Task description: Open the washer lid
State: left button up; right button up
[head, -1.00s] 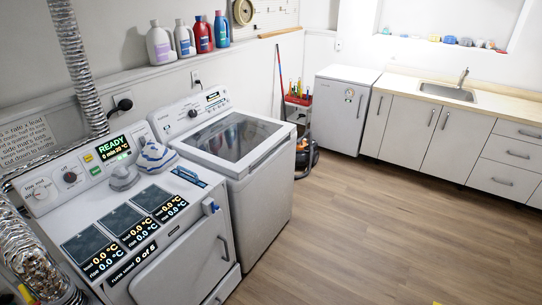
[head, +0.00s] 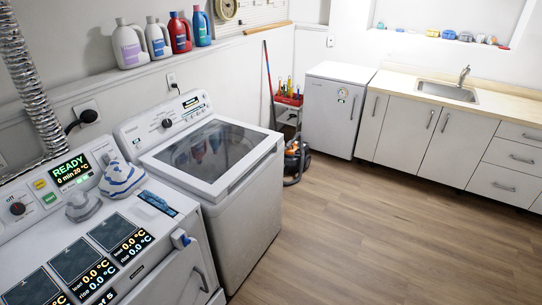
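The white top-loading washer (head: 240,223) stands left of the middle in the head view. Its lid (head: 212,156), a dark glass pane in a white frame, lies flat and closed on top. The control panel with a dark knob and small display (head: 165,119) rises behind the lid. Neither of my grippers shows in the view.
A dryer (head: 162,275) with a lit READY display stands close at the washer's left, with cloths on top. Bottles (head: 157,38) line the ledge behind. A vacuum (head: 297,158) and a small white cabinet (head: 335,112) stand beyond. The wooden floor (head: 380,240) right of the washer is clear.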

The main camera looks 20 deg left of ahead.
aim_at(215, 192)
jog(key=u, duration=0.15)
jog(key=i, duration=0.65)
jog(key=u, duration=1.05)
jog(key=i, duration=0.6)
jog(key=u, duration=0.6)
